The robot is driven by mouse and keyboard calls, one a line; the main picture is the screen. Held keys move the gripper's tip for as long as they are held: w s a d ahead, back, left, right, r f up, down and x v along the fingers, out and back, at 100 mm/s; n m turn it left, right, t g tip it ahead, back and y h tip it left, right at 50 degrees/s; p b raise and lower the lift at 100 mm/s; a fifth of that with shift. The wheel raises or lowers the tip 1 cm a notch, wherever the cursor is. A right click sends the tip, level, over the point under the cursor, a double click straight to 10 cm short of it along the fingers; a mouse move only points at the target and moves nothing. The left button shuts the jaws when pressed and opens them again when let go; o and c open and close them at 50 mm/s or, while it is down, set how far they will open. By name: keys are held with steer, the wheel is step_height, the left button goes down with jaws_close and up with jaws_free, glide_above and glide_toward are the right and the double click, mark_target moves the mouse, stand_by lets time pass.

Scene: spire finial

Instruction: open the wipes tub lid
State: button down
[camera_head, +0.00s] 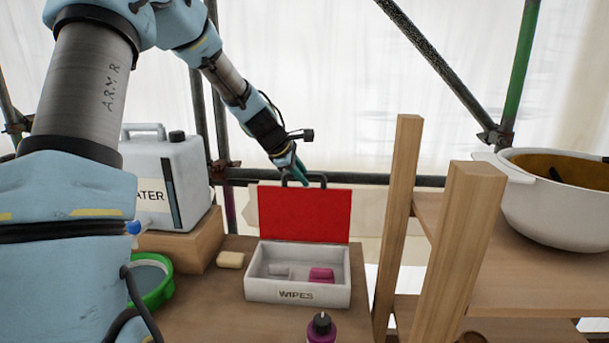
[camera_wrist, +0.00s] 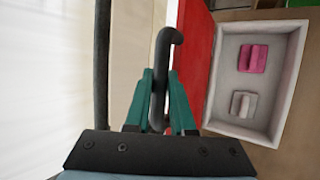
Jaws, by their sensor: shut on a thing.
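The white wipes tub (camera_head: 297,292), labelled WIPES, stands on the wooden surface with its red lid (camera_head: 305,214) swung up and standing upright at its back edge. The tub (camera_wrist: 279,113) and the red lid (camera_wrist: 195,50) also show in the wrist view. A dark handle (camera_head: 317,177) arches from the lid's top edge. Inside the tub lie a pink block (camera_head: 321,274) and a grey-white block (camera_head: 279,271).
A water container (camera_head: 166,180) on a wooden block and a green-rimmed bowl (camera_head: 152,280) stand left. A beige block (camera_head: 230,260) lies beside the tub. A purple bottle (camera_head: 321,329) stands in front. Wooden posts (camera_head: 397,220) and a shelf with a white pot (camera_head: 560,200) are right.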

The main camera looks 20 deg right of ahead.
steer(key=c, duration=0.8)
jaws_free()
steer(key=shift+s+a+f, duration=0.1)
steer(key=shift+a+f, duration=0.15)
steer(key=shift+f, duration=0.05)
steer(key=shift+o, duration=0.2)
steer(key=b+v, duration=0.3)
steer(key=v, duration=0.8)
steer(key=shift+d+r, duration=0.2)
steer(key=s+a+f+m+y, duration=0.2)
steer(key=s+a+f+m, duration=0.2)
steer(key=a, duration=0.4)
steer(key=s+a+f+m+g+y, duration=0.1)
steer(key=s+a+f+m, duration=0.3)
steer(key=s+a, duration=0.4)
steer(key=s+a+f+m+g+y, duration=0.1)
steer(key=s+a+f+m+y, duration=0.2)
steer(key=s+a+f, duration=0.3)
steer(key=a+m, duration=0.1)
steer(key=a, duration=0.3)
steer(key=shift+s+a+f+m+y, duration=0.2)
steer(key=shift+s+f+m+y, duration=0.1)
steer(key=shift+m, duration=0.1)
